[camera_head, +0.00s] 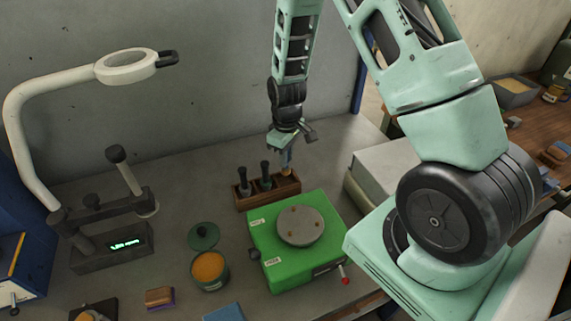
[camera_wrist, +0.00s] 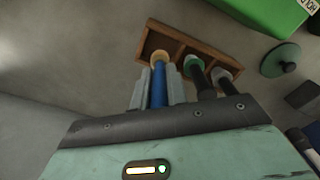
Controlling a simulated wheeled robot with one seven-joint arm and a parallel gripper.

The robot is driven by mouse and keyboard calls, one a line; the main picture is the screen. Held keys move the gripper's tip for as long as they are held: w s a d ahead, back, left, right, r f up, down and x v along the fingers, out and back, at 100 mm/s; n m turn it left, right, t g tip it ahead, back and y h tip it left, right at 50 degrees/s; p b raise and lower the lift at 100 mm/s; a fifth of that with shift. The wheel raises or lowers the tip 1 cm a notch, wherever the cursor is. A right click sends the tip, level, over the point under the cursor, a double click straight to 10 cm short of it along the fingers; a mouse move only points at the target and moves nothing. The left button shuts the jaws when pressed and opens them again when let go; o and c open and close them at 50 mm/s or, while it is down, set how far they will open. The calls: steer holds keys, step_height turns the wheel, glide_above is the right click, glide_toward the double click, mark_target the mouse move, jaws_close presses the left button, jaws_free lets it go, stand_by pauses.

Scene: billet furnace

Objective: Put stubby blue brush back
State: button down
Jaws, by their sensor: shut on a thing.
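The stubby blue brush (camera_wrist: 158,84) is between the two fingers of my gripper (camera_wrist: 158,88) in the wrist view. My gripper is shut on its blue handle. The brush's pale tan end is at the end compartment of the wooden rack (camera_wrist: 207,47); I cannot tell how deep it sits. In the head view my gripper (camera_head: 287,158) is above the right end of the wooden rack (camera_head: 262,198), with the blue brush (camera_head: 286,160) pointing down. Two dark-handled tools (camera_head: 265,175) stand upright in the rack's other compartments, to the left.
A green box (camera_head: 258,232) with a round grey plate stands just in front of the rack. An open tin (camera_head: 209,268), its green lid (camera_head: 203,236) and a dark device with a lit display (camera_head: 112,250) are to the left. The table behind the rack is clear.

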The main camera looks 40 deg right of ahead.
steer(key=shift+f+p, duration=0.6)
steer(key=shift+f, duration=1.4)
steer(key=shift+f, duration=0.2)
steer(key=c, duration=1.4)
jaws_free()
steer(key=shift+r, duration=0.1)
steer(key=shift+r, duration=0.1)
